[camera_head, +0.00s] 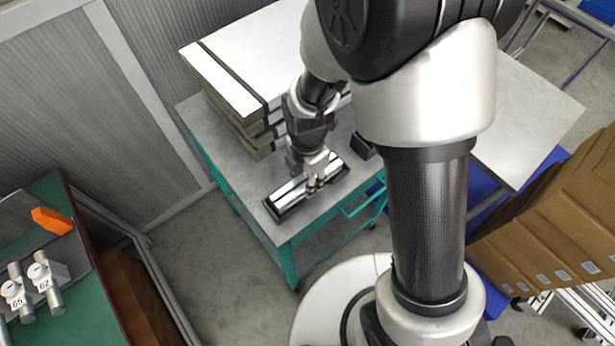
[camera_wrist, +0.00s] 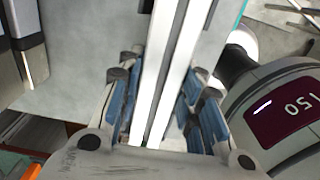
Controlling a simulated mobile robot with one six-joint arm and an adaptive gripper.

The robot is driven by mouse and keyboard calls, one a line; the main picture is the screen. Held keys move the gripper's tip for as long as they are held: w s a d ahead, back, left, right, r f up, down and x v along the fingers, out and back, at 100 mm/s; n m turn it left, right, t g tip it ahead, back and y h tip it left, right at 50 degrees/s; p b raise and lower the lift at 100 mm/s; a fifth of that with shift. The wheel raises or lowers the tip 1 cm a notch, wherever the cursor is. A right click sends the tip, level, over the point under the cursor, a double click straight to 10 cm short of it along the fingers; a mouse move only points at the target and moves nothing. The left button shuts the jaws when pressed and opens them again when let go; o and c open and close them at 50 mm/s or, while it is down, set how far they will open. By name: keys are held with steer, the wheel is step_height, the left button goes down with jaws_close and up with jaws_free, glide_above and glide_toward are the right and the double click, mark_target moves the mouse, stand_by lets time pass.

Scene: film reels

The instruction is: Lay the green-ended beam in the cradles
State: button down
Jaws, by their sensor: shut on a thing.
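The beam (camera_head: 292,190), a silvery bar with a dark green tint at its near left end, lies low over the near corner of the grey-topped table. A dark, long tray-like base shows around and under it; I cannot tell whether they touch. My gripper (camera_head: 315,181) comes down from above and is shut on the middle of the beam. In the wrist view the beam (camera_wrist: 171,75) runs lengthwise between the blue-padded fingers (camera_wrist: 155,105). Its ends are not clear there. I cannot make out the cradles for certain in either view.
A stack of pale boards (camera_head: 228,85) with dark bands stands behind on the table (camera_head: 185,107). A small black block (camera_head: 362,146) is right of my gripper. A green bench (camera_head: 85,290) at left holds numbered metal cylinders (camera_head: 48,288) and an orange piece (camera_head: 52,221). Cardboard boxes (camera_head: 550,220) stand at right.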

steer(key=shift+f+b, duration=0.3)
steer(key=shift+f, duration=0.2)
steer(key=c, duration=1.1)
jaws_free()
steer(key=shift+r, duration=0.1)
steer(key=s+d+r+m+t+p, duration=0.1)
steer(key=d+r+m+p, duration=0.15)
steer(key=r, duration=0.55)
steer(key=s+d+r+m+p, duration=0.1)
steer(key=r+m, duration=0.3)
steer(key=r, duration=0.3)
steer(key=s+d+r+m+t+p, duration=0.1)
steer(key=s+d+r+m, duration=0.15)
steer(key=r, duration=0.55)
steer(key=s+d+r+m+t, duration=0.1)
steer(key=s+r+m, duration=0.1)
steer(key=m, duration=0.3)
steer(key=s+d+r+m, duration=0.2)
steer(key=s+r+m, duration=0.1)
steer(key=s+m, duration=0.1)
steer(key=s+d+r+m+t, duration=0.1)
steer(key=s+d+r+m, duration=0.1)
steer(key=m, duration=0.4)
steer(key=shift+s+r+m+t, duration=0.15)
steer(key=shift+s+m+t, duration=0.15)
steer(key=shift+s+m, duration=0.15)
